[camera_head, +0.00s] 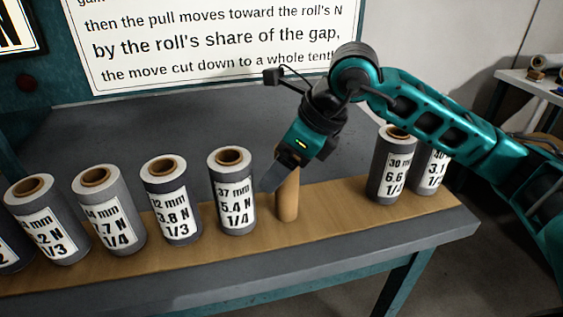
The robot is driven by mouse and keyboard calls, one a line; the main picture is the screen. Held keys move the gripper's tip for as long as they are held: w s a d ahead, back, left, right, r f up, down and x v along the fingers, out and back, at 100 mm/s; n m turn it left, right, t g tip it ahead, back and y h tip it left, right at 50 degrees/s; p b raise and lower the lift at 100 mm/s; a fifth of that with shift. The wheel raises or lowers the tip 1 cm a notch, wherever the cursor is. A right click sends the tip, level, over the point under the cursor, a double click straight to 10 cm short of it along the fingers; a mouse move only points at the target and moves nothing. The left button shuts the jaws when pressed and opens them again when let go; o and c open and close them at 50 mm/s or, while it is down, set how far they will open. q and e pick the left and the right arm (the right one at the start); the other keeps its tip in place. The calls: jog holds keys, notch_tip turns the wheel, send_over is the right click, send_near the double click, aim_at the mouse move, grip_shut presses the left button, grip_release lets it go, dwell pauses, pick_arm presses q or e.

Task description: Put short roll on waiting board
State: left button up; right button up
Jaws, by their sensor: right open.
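Several grey rolls with white labels and brown cores stand upright in a row on a long wooden board (330,207). They include the "37 mm" roll (231,165), the "3.8 N" roll (170,175), the "7.7 N" roll (108,183) and the "30 mm" roll (390,165). I cannot tell which one is the short roll. A bare brown tube (288,200) stands upright in the row's gap. My right gripper (282,176) is open at the tube's upper part, one finger on its left side; contact is unclear. My left gripper is out of view.
A sign (215,45) with printed text stands behind the grey table top (165,135). Another roll (431,170) is partly hidden by my right arm. A side table (535,85) with small items is at far right. Bare board lies right of the tube.

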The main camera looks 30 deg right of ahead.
jog(key=p+v, duration=0.2)
jog(key=v, duration=1)
jog(key=shift+r, duration=0.2)
